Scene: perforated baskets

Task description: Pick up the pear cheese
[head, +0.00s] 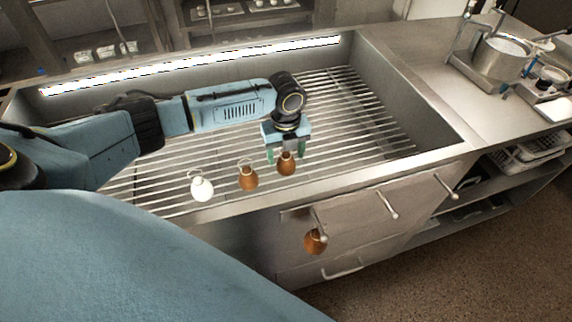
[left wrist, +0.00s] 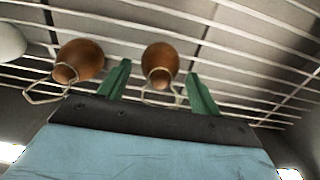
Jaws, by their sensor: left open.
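Pear-shaped cheeses with string loops stand in a row on the slatted rack in the head view: a white one (head: 202,189), a middle brown one (head: 248,180) and a right brown one (head: 287,167). Another brown one (head: 315,242) shows lower, at the drawer front. My left gripper (head: 286,155) points down, open, at the right brown cheese. In the left wrist view that cheese (left wrist: 160,58) shows between the green fingers, its loop near the palm. Contact cannot be told. The middle brown cheese (left wrist: 80,60) and part of the white one (left wrist: 10,42) are left of the fingers. My right gripper is out of view.
The rack (head: 350,105) lies in a steel basin with raised walls and a front rim (head: 375,167). Drawer handles (head: 388,203) stick out below. A pot (head: 500,60) and other items stand on the right counter. The rack right of the gripper is clear.

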